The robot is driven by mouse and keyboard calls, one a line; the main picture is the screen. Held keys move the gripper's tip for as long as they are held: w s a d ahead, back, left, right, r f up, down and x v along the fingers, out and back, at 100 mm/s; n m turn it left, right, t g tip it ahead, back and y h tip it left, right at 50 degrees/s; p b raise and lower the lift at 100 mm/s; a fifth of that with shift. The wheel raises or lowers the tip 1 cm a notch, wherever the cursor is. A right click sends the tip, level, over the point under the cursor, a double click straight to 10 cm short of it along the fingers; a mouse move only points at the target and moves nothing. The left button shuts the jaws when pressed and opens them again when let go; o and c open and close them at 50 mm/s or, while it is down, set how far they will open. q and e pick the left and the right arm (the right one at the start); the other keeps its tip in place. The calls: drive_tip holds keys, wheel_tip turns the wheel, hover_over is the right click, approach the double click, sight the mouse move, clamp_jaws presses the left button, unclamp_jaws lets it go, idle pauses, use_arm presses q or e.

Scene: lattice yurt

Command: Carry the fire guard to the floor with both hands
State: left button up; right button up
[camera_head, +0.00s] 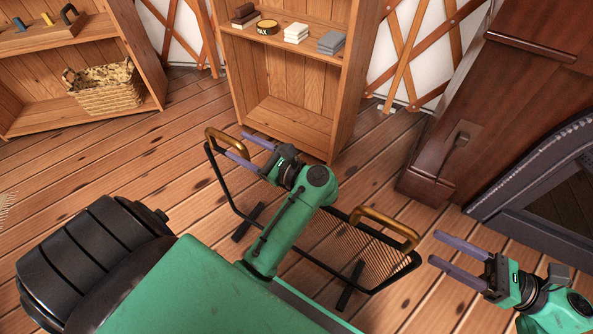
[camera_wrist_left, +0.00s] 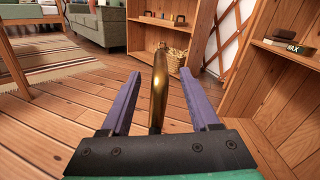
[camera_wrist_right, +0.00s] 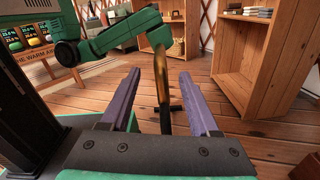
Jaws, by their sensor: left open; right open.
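The fire guard is a black frame with dark mesh (camera_head: 345,245), black feet and two brass loop handles. It looks upright on the plank floor, and my left arm hides its middle. My left gripper (camera_head: 243,146) is open by the left handle (camera_head: 222,140). In the left wrist view that handle (camera_wrist_left: 159,85) shows upright between the open fingers. My right gripper (camera_head: 434,248) is open and empty, just right of the right handle (camera_head: 385,221). In the right wrist view that handle (camera_wrist_right: 161,75) lines up between the fingers. Neither gripper visibly grips a handle.
A wooden shelf (camera_head: 290,125) with small boxes and a tin stands just behind the guard. A lower shelf with a wicker basket (camera_head: 105,88) is at the left. A dark wooden cabinet (camera_head: 470,130) and a dark framed panel (camera_head: 555,190) are at the right. Floor is clear at left.

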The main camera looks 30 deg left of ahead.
sight(209, 130)
use_arm(q)
drive_tip(key=a, duration=0.5)
drive_tip(key=shift+a, duration=0.25)
use_arm(e)
drive_tip(key=a, duration=1)
drive_tip(key=shift+a, duration=0.35)
use_arm(q)
clamp_jaws()
use_arm(e)
clamp_jaws()
